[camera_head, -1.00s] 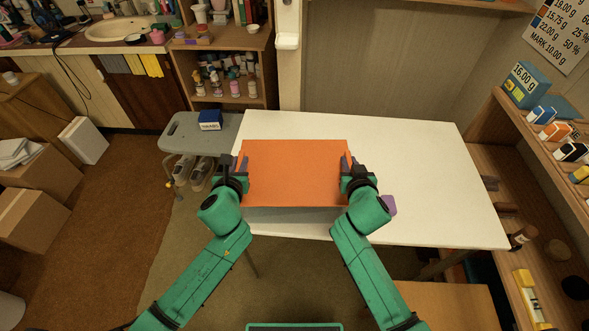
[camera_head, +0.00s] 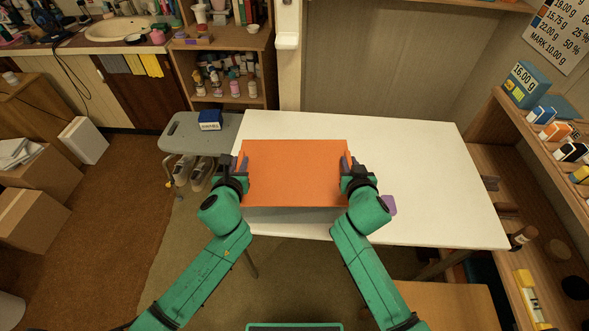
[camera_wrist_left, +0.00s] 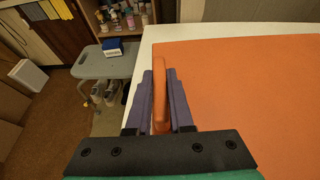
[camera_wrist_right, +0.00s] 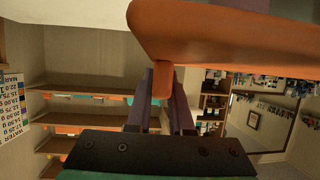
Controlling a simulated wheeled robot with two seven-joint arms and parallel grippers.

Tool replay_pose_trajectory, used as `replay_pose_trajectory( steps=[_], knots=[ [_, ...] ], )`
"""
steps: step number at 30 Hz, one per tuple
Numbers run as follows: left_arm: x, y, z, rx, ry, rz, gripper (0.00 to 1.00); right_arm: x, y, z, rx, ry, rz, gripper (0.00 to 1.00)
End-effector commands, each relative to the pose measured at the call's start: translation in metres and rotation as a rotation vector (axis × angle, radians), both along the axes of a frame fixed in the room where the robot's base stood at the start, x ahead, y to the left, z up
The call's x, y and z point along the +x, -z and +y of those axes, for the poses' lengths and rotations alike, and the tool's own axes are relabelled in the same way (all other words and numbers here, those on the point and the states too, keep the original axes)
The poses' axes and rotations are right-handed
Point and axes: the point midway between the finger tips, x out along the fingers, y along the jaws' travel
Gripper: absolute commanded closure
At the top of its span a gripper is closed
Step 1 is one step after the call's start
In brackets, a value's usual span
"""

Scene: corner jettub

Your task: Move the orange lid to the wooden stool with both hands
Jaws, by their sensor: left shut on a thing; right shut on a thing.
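The orange lid (camera_head: 295,172) is a flat rectangular panel over the front left part of the white table, in front of me. My left gripper (camera_head: 241,166) is shut on its left side; the left wrist view shows the fingers around an orange handle (camera_wrist_left: 161,95). My right gripper (camera_head: 347,166) is shut on its right side; the right wrist view shows the fingers around another handle (camera_wrist_right: 162,82). A pale grey face shows below the lid's near edge. A flat wooden top (camera_head: 440,303) at the lower right may be the wooden stool; its legs are out of view.
The white table (camera_head: 420,170) is bare right of the lid. A grey step stool (camera_head: 185,135) with a blue box (camera_head: 210,119) stands at its left. A purple item (camera_head: 389,205) shows beside my right wrist. Wooden shelving (camera_head: 545,190) lines the right side.

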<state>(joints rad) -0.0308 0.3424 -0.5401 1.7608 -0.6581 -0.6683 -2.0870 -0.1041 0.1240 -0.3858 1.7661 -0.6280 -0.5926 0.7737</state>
Motion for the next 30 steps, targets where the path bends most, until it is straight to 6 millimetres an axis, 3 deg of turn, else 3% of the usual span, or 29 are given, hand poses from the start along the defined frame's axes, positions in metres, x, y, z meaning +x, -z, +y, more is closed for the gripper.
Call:
replay_pose_trajectory(
  steps=[20,23,30],
  knots=[
    [0.000,-0.001,0.000,0.000,-0.001,0.000,1.00,0.000,-0.001,0.000,0.000,0.000,0.000,1.00],
    [0.000,-0.008,0.000,0.000,-0.001,0.000,1.00,0.000,-0.008,0.000,0.000,0.000,-0.001,1.00],
    [0.000,-0.046,0.000,0.000,-0.001,0.000,1.00,0.000,-0.046,0.000,0.000,0.000,-0.001,1.00]
  ],
)
